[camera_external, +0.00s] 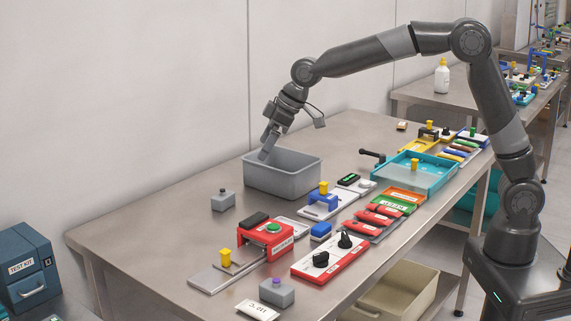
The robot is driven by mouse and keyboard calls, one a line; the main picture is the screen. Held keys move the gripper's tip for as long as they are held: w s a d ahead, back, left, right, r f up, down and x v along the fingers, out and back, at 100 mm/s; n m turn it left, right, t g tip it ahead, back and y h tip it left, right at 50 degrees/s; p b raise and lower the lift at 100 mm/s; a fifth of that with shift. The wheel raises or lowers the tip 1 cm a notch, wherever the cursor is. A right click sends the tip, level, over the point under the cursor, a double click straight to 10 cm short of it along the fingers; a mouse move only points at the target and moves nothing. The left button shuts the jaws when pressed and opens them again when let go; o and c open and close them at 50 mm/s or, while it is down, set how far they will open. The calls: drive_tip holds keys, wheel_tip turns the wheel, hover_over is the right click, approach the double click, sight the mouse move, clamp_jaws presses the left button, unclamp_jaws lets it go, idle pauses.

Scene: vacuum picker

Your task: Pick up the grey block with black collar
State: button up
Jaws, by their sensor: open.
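A small grey block (223,202) with a dark knob or collar on top stands upright on the steel table (180,228), left of the grey bin. Another grey block (277,294) with a purple top stands at the table's front edge. It is too small to tell whether it has a collar. My gripper (264,155) points down at the left part of the grey open bin (290,182), with its tips at or just above the bin's rim. It is open, and I see nothing held in it. It is to the right of and behind the dark-topped block, apart from it.
A red stand (266,240) with a green button, a red-and-white knob panel (330,257) and a blue bracket (322,198) crowd the table's front and middle. A teal tray (414,176) lies to the right. The table left of the dark-topped block is clear.

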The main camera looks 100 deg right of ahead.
approach(223, 192)
drive_tip(key=shift+m, duration=0.3)
drive_tip(key=x, duration=0.4)
drive_tip(key=shift+w+d, duration=0.15)
drive_tip(key=shift+w, duration=0.1)
drive_tip(key=shift+s+x, duration=0.15)
drive_tip(key=shift+x, duration=1.45)
drive_tip(key=shift+s+x, duration=0.15)
drive_tip(key=shift+x, duration=1.45)
drive_tip(key=shift+d+f, duration=0.1)
drive_tip(key=shift+f, duration=0.05)
drive_tip(key=shift+c, duration=0.5)
drive_tip(key=c, duration=1)
drive_tip(key=shift+o, duration=0.2)
